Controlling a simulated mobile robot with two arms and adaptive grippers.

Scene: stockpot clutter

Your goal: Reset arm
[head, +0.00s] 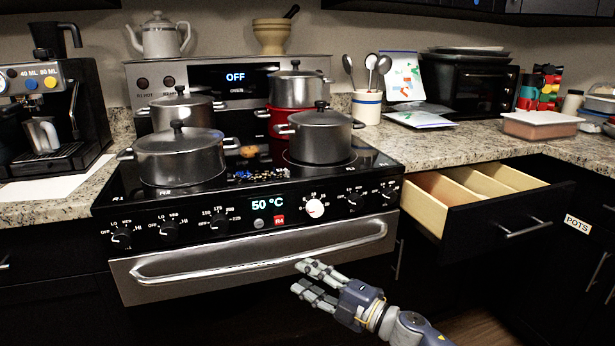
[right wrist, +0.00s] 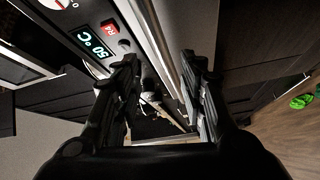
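My right gripper (head: 302,277) is in front of the stove, just below the right part of the oven door handle (head: 250,256) in the head view. Its two fingers are apart. In the right wrist view the fingers of my right gripper (right wrist: 161,65) stand open, with the oven front showing between them and nothing clearly held. Whether a finger touches the oven door cannot be told. My left gripper is not in view.
Several lidded pots, one of them a wide pot (head: 180,160), stand on the stove. An open drawer (head: 470,225) with wooden dividers juts out at the right. A coffee machine (head: 60,115) stands at the left. Green objects (right wrist: 301,102) lie on the floor.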

